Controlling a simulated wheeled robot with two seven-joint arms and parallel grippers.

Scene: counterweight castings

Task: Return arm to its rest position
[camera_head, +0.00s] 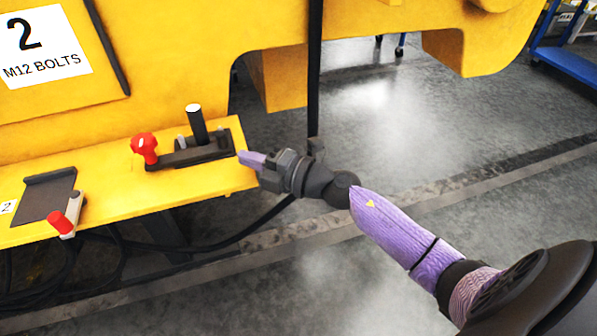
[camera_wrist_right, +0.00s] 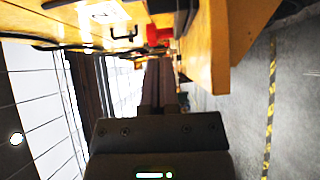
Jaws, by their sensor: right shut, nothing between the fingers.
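My right arm (camera_head: 405,235), purple and dark grey, comes in from the lower right and reaches toward the yellow shelf (camera_head: 105,195). My right gripper (camera_head: 250,160) is at the shelf's right end, shut with nothing between its fingers. In the right wrist view its dark fingers (camera_wrist_right: 160,88) are together. Whether it touches the shelf edge I cannot tell. My left gripper is in neither view.
On the shelf are a red knob (camera_head: 144,146), a dark fixture (camera_head: 190,155) with an upright black post (camera_head: 197,124), and a red-handled clamp (camera_head: 66,222). A yellow machine body (camera_head: 180,50) rises behind. Dark cables (camera_head: 215,245) hang below. Floor (camera_head: 400,110) to the right is clear.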

